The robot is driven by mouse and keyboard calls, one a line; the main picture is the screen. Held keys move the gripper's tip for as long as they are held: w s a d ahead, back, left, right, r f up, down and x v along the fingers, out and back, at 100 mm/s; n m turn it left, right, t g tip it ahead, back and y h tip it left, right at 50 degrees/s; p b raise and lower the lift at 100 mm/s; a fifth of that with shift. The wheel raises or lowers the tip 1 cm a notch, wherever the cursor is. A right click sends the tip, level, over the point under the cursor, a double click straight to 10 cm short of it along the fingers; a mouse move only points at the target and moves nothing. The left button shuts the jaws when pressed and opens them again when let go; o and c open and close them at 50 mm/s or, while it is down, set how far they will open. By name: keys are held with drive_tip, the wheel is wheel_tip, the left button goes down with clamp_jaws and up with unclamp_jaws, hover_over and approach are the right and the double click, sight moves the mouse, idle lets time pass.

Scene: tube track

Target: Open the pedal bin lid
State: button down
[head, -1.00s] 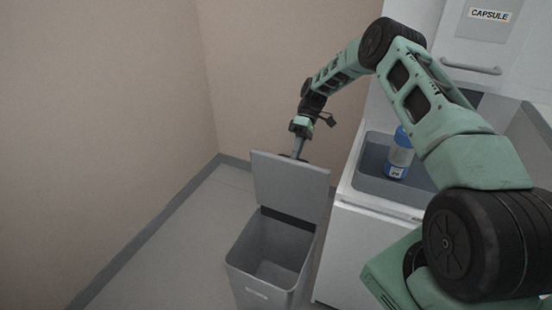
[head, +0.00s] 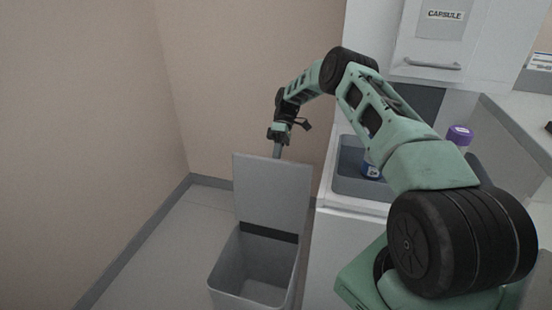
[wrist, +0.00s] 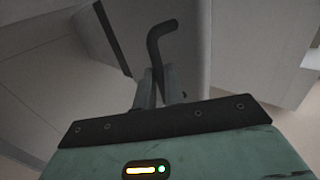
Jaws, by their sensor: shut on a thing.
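The grey pedal bin (head: 252,270) stands on the floor with its inside visible from above. Its flat grey lid (head: 271,192) is raised and stands about upright at the back of the bin. My gripper (head: 278,152) is at the lid's top edge, its tips partly hidden behind the lid. In the wrist view my gripper (wrist: 160,88) is shut on a dark bent bar (wrist: 160,38), which looks like the lid's handle. A grey panel, seemingly the lid (wrist: 188,38), lies just beyond it.
A white counter with a grey basin (head: 350,180) stands right of the bin. A blue bottle (head: 371,170) is in the basin, and a purple-capped bottle (head: 459,138) stands farther right. A wall cabinet marked CAPSULE (head: 440,45) is above. Walls close off the left and back.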

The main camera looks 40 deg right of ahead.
drive_tip(key=c, duration=1.5)
unclamp_jaws()
drive_tip(key=shift+w+d+f, duration=0.1)
drive_tip(key=shift+d+f, duration=0.45)
drive_tip(key=shift+f, duration=0.1)
drive_tip(key=shift+r, duration=0.1)
drive_tip(key=shift+w+a+r, duration=0.1)
drive_tip(key=shift+a+r, duration=0.1)
drive_tip(key=shift+r, duration=0.05)
drive_tip(key=v, duration=0.7)
drive_tip(key=shift+r, duration=0.15)
